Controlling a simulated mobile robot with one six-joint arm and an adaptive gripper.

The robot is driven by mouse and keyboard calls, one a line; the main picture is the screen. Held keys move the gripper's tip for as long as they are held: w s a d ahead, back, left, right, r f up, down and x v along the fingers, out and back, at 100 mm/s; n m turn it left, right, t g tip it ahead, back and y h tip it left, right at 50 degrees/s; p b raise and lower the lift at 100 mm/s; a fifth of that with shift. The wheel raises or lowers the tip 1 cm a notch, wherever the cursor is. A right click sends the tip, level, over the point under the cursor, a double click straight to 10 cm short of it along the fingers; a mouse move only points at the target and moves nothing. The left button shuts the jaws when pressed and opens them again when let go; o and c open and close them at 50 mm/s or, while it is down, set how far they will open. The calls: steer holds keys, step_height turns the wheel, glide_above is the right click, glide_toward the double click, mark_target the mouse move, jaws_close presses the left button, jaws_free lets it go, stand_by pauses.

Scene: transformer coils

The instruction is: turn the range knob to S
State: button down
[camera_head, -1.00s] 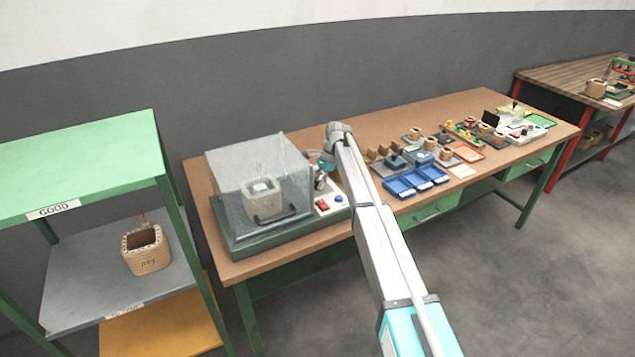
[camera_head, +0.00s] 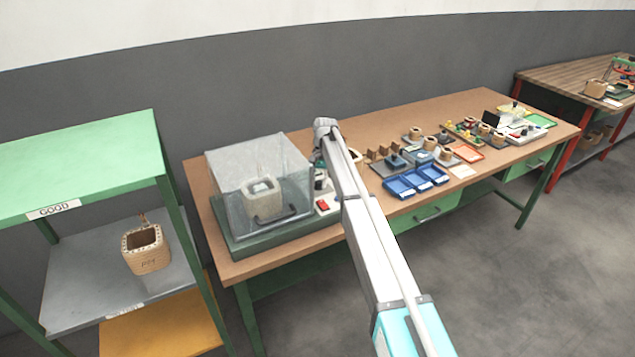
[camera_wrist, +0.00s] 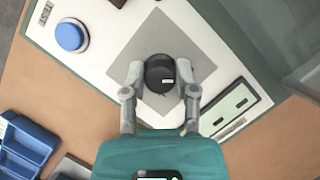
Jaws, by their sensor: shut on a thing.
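The range knob (camera_wrist: 160,74) is a round black knob with a small white mark, on a grey square of a pale control panel (camera_wrist: 118,22). My gripper (camera_wrist: 160,80) has one finger on each side of the knob and is shut on it in the wrist view. I cannot read any range letters around the knob. In the head view my arm covers the knob, and the end of the arm (camera_head: 325,135) is just right of the clear test box.
A blue button (camera_wrist: 71,36) labelled TEST and a red part stand on the panel. The clear box (camera_head: 235,190) with a coil inside is close by. Blue trays (camera_head: 415,180) lie to the right. A green shelf (camera_head: 80,165) stands at the left.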

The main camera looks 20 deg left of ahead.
steer(key=shift+w, duration=0.15)
stand_by(0.3)
steer(key=shift+c, duration=2.4)
jaws_free()
steer(key=shift+o, duration=0.5)
